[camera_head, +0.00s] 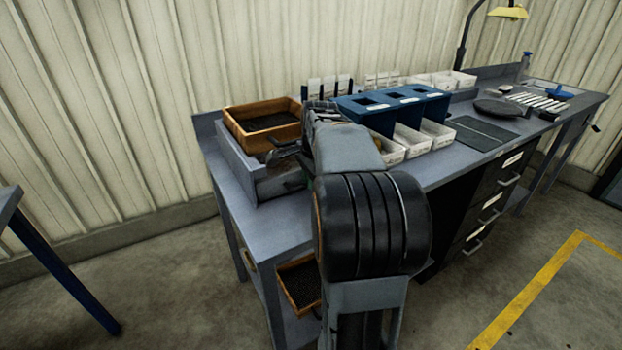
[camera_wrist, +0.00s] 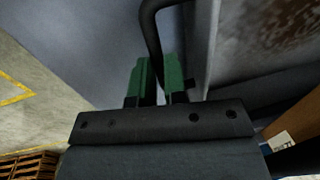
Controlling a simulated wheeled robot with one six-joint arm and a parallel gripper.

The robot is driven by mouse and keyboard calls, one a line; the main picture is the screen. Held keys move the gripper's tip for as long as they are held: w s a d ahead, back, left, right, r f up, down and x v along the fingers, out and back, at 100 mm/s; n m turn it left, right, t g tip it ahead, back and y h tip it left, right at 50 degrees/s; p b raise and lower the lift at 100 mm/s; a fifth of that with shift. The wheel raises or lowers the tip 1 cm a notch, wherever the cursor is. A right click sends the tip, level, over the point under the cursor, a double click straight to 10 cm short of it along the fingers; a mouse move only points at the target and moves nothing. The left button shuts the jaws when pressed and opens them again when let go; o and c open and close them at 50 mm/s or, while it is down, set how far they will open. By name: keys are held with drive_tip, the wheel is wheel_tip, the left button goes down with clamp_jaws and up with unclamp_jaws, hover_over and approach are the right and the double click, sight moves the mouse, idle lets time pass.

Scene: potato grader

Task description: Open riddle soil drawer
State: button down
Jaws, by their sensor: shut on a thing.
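The riddle stand (camera_head: 232,160) is a grey box at the left end of the bench, with a wooden-framed riddle (camera_head: 262,137) on top. Its grey soil drawer (camera_head: 275,188) sticks out at the front, and brown soil shows inside behind its rim. In the wrist view the drawer's pale wall (camera_wrist: 208,45) stands to the right, with the soil beyond it. My gripper (camera_wrist: 157,78) has green fingers closed around the black bar handle (camera_wrist: 150,30) of the drawer. In the head view my arm hides most of the gripper.
A blue three-opening sorter (camera_head: 395,103) with white bins (camera_head: 412,142) stands right of my arm on the bench (camera_head: 465,155). Another wooden tray (camera_head: 300,283) sits on the lower shelf. A black drawer unit (camera_head: 490,205) is under the bench. Floor at front right is clear.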

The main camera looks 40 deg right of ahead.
drive_tip(key=shift+s, duration=0.1)
drive_tip(key=s+a+b, duration=0.2)
drive_tip(key=s, duration=1.7)
drive_tip(key=shift+a, duration=0.3)
drive_tip(key=c, duration=1.2)
unclamp_jaws()
drive_tip(key=shift+o, duration=0.2)
wheel_tip(320, 180, up, 14)
drive_tip(key=s+p, duration=0.2)
drive_tip(key=p, duration=0.1)
drive_tip(key=shift+s+a+f, duration=0.2)
